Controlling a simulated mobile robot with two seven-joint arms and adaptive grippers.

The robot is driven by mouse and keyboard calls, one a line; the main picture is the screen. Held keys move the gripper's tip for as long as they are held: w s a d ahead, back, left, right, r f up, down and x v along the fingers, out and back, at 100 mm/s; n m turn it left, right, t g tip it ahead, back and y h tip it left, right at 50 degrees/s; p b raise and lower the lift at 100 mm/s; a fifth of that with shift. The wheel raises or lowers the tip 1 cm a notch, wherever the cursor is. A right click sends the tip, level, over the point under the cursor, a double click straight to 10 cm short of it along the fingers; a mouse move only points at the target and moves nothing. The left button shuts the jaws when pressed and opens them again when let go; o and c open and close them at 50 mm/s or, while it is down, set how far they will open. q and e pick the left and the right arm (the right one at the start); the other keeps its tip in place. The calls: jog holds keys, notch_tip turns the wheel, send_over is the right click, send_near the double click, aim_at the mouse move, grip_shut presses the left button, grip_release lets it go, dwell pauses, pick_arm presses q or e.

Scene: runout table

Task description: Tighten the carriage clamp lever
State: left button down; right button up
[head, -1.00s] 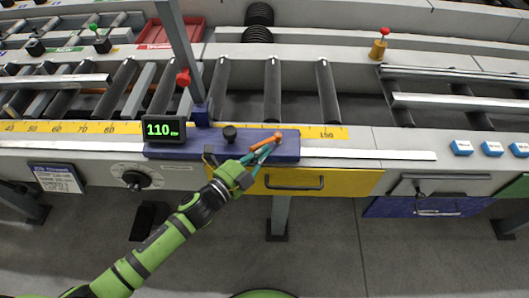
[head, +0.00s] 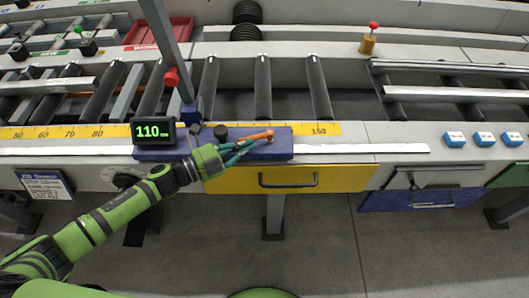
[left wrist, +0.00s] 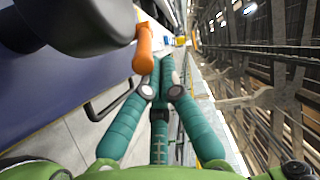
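The orange clamp lever (head: 257,135) sits on top of the blue carriage (head: 213,147), its pivot near the right end. It lies almost along the rail, its free end pointing left. A black knob (head: 221,131) is to its left. My left gripper (head: 250,144) is at the near side of the lever. In the left wrist view the teal fingertips (left wrist: 161,62) come together, shut, with the orange lever (left wrist: 143,50) beside them on the left. They look in contact with it, but I cannot be sure. My right gripper is not in view.
A display (head: 153,131) reading 110 stands at the carriage's left end beside a grey post (head: 161,40). A yellow drawer front (head: 345,178) with a handle lies below the carriage. Blue blocks (head: 484,139) sit on the ledge at right. Rollers (head: 263,88) lie behind.

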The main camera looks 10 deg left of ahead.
pick_arm(q)
jog(key=shift+w+a+f+m+g+h+b, duration=0.15)
jog(key=shift+w+a+m+g+h+b, duration=0.15)
jog(key=shift+w+a+m+b, duration=0.15)
jog(key=shift+w+a+b, duration=0.35)
jog(key=shift+w+a, duration=0.1)
jog(key=shift+w, duration=0.2)
